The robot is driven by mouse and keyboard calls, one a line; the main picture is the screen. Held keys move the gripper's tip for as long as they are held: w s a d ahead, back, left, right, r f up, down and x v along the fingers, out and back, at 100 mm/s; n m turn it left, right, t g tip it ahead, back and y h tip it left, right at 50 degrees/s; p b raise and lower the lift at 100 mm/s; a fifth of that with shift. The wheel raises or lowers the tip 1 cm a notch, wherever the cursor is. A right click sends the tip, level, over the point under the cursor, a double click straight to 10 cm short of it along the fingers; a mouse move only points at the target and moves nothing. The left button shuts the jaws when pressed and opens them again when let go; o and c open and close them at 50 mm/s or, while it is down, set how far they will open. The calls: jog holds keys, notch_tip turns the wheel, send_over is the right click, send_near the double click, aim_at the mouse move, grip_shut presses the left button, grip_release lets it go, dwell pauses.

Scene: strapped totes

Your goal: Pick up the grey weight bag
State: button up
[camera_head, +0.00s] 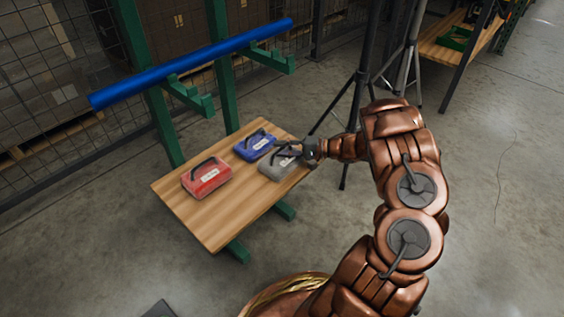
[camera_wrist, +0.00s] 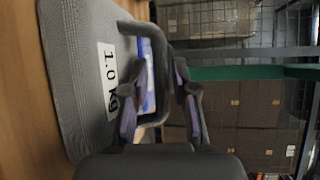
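The grey weight bag (camera_head: 276,169) lies on the wooden board near its right edge. In the wrist view its grey side (camera_wrist: 75,60) shows a "1.0 kg" label, and its dark handle (camera_wrist: 157,38) stands out from it. My gripper (camera_head: 299,149) is at the handle. In the wrist view my gripper (camera_wrist: 158,88) is open, with one finger on the bag side of the handle bar and the other beyond it. A gap shows between the fingers. Firm contact with the handle cannot be told. The bag appears to rest on the board.
A blue bag (camera_head: 255,145) lies just behind the grey one, and a red bag (camera_head: 206,178) lies to the left on the same board (camera_head: 222,228). A blue bar (camera_head: 190,64) on green posts runs above the back. A dark tripod (camera_head: 361,80) stands close behind my gripper.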

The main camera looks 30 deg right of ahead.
grip_shut()
dwell(0.4)
